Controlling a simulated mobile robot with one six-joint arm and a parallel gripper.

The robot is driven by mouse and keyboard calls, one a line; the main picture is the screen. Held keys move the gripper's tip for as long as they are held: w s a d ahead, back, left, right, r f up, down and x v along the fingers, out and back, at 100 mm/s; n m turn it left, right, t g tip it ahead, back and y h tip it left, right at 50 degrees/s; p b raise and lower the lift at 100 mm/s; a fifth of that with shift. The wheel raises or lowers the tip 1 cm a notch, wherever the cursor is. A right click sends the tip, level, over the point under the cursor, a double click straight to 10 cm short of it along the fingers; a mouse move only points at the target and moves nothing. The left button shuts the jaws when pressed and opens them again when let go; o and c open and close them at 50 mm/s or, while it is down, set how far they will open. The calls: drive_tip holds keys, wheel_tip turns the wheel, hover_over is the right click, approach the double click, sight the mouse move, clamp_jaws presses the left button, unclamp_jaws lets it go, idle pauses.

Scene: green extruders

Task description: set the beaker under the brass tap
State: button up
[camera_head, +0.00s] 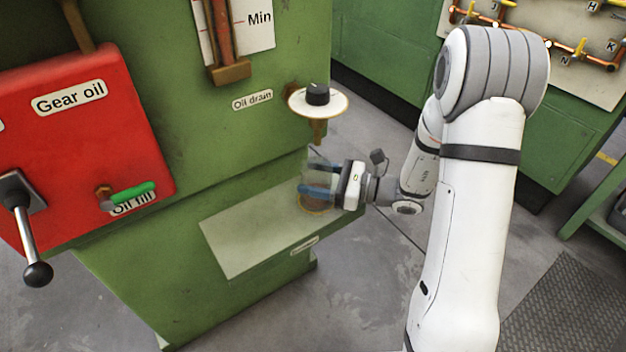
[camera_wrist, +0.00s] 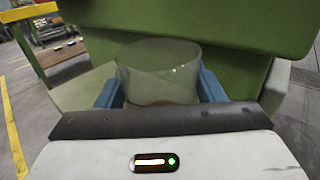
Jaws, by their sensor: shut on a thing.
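A clear beaker (camera_head: 319,176) is at the right end of the pale ledge (camera_head: 250,240) on the green machine. My gripper (camera_head: 318,192) reaches it from the right, with its blue fingers shut on the beaker's sides. In the wrist view the beaker (camera_wrist: 160,72) stands between the two blue fingers (camera_wrist: 158,92). The brass tap (camera_head: 319,130), with a black knob on a round white plate, is just above the beaker in the head view. The beaker looks upright. I cannot tell whether its base touches the ledge, or whether it is exactly below the spout.
A red gear oil box (camera_head: 80,140) with a green-handled valve (camera_head: 130,196) and a black-knobbed lever (camera_head: 30,235) is at left. A level gauge (camera_head: 222,40) is on the green machine. Another machine with copper pipes (camera_head: 560,45) is at right. The ledge's left part is bare.

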drive_tip(key=shift+f, duration=0.15)
drive_tip(key=o, duration=1.1)
drive_tip(key=shift+o, duration=0.2)
